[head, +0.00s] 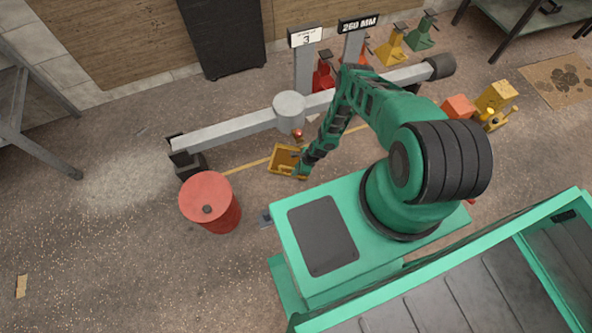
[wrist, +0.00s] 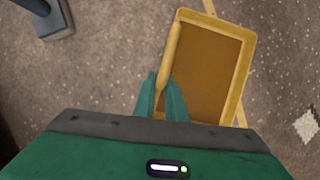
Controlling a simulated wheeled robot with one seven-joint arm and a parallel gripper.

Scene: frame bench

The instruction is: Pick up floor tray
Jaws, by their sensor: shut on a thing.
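The floor tray (head: 284,158) is a small yellow, shallow, rectangular tray with a brown inside. In the head view it is at the end of my green arm, near the grey beam. In the wrist view the tray (wrist: 244,45) fills the upper right, and its left rim lies between my green fingertips. My gripper (wrist: 168,82) is shut on that left rim. The fingers cover the lower part of the rim. In the head view my gripper (head: 303,172) is at the tray's right side. I cannot tell whether the tray touches the floor.
A red barrel (head: 212,203) stands left of the tray. A long grey beam (head: 237,130) runs behind it. A yellow line (head: 246,166) marks the floor. Red, yellow and green jack stands (head: 391,46) stand at the back. Open floor (head: 110,250) lies at the left.

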